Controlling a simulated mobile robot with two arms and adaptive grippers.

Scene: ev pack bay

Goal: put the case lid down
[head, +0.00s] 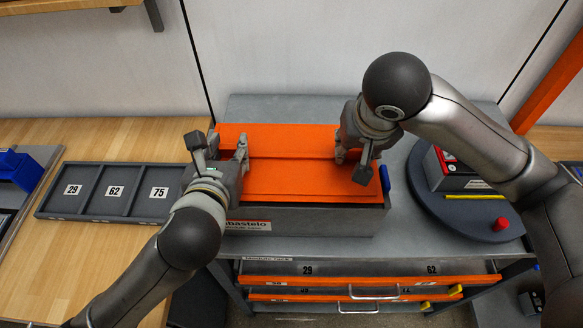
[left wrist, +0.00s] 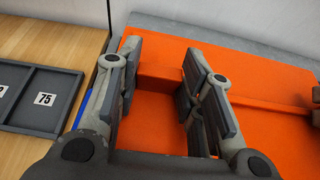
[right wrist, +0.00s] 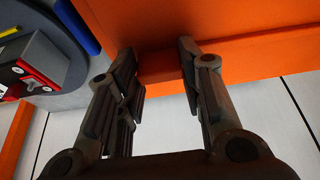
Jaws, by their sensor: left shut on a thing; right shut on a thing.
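The orange case lid (head: 300,180) lies level over the grey case (head: 320,222) on the grey bench; I cannot tell whether it touches the rim all round. A raised orange rib runs across the lid. My left gripper (head: 241,152) is shut on the rib near its left end; the rib shows between the fingers in the left wrist view (left wrist: 160,82). My right gripper (head: 352,158) is shut on the rib near its right end, seen between the fingers in the right wrist view (right wrist: 160,68). The inside of the case is hidden. A blue latch (head: 384,179) shows at its right side.
A dark round platform (head: 450,217) with a red and black block (head: 455,175) and a red knob (head: 500,224) stands right of the case. A numbered grey tray (head: 100,212) lies on the wooden table at left. Orange-edged drawers (head: 370,280) are below the case.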

